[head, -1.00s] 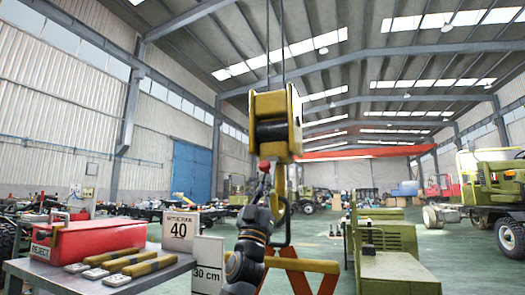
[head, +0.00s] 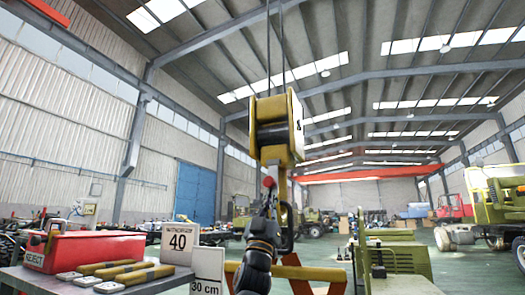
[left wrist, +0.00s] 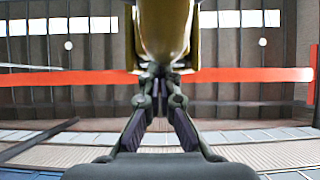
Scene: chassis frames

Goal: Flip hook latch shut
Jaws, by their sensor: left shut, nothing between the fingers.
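A yellow hook block (head: 275,130) hangs from cables in the middle of the head view. Its dark sheave shows in front, and the hook area hangs below, mostly hidden behind my arm. A small red knob (head: 268,182) shows at the left of the hook; the latch itself is too small and covered to judge its position. My left gripper (head: 268,200) is just below the knob, in front of the hook. In the left wrist view its fingers (left wrist: 157,72) are shut and empty, close to the yellow hook part (left wrist: 165,30); contact cannot be told. My right gripper is out of view.
A green machine (head: 395,255) is at right.

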